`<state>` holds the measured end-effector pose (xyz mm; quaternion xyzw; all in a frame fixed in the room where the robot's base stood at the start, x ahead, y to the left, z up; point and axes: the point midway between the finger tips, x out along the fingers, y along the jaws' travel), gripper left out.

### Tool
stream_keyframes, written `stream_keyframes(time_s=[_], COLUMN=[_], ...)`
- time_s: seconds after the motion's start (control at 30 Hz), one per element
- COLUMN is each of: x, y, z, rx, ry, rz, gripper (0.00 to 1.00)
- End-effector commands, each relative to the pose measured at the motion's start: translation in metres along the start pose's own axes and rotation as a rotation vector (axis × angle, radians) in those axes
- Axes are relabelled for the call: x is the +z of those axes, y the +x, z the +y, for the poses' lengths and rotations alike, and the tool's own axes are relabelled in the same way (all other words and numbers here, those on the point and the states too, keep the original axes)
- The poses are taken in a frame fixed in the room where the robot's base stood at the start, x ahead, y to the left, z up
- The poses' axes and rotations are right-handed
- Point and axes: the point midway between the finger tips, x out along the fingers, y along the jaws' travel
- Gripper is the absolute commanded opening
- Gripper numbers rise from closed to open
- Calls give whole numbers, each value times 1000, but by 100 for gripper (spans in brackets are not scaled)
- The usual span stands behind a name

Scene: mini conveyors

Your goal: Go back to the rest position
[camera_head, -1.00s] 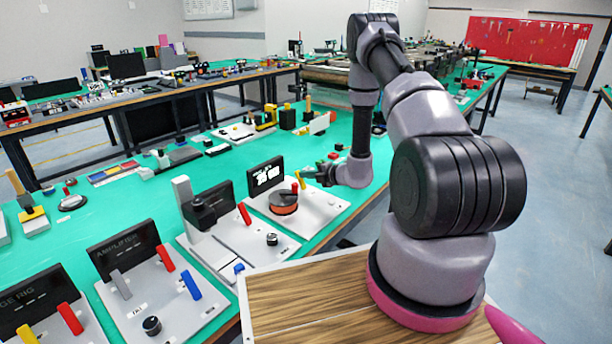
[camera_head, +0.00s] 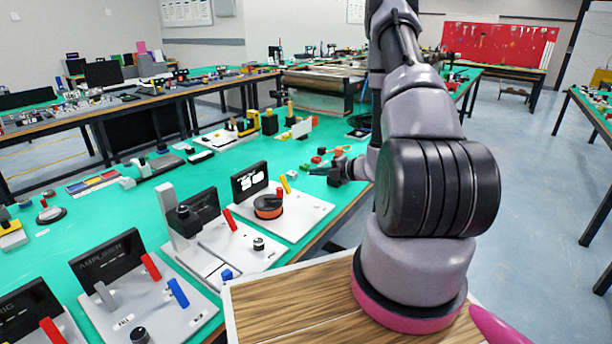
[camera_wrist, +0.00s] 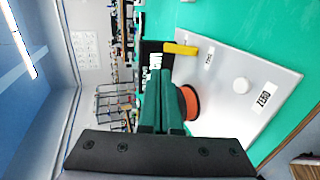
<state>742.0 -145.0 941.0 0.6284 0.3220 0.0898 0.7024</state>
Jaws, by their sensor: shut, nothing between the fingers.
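My gripper (camera_head: 332,172) is at the end of my arm, over the right edge of the green table (camera_head: 240,150), to the right of a grey panel with a black display (camera_head: 249,181). In the wrist view my gripper (camera_wrist: 161,92) shows as two green fingers closed together with nothing between them. Behind the fingers are the orange-red dial (camera_wrist: 190,102) and the yellow lever (camera_wrist: 181,48) of that panel. The gripper appears clear of the panel.
More panels with levers and knobs stand along the table, including one marked AMPLIFIER (camera_head: 108,256). Small blocks (camera_head: 318,157) lie near the gripper. A wooden top (camera_head: 290,300) is under my arm's base. The floor at right is open.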

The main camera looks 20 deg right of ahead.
Motion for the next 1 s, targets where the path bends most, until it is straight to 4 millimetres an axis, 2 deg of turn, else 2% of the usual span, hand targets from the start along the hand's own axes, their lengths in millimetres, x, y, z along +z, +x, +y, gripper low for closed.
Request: stream_keyframes(time_s=[0.23, 0.27, 0.37, 0.53, 0.7, 0.8, 1.0], x=[-2, -3, -14, -59, -115, -145, -193], y=[-8, -8, -8, -18, -46, -67, -118], z=[6, 10, 38, 115, 178, 204, 239], rx=[3, 5, 24, 78, 139, 175, 238], ry=[-13, -28, -133, -497, -932, -1195, -1738], rz=[7, 16, 74, 260, 452, 555, 737], gripper=[0, 0, 0, 0, 0, 0, 0])
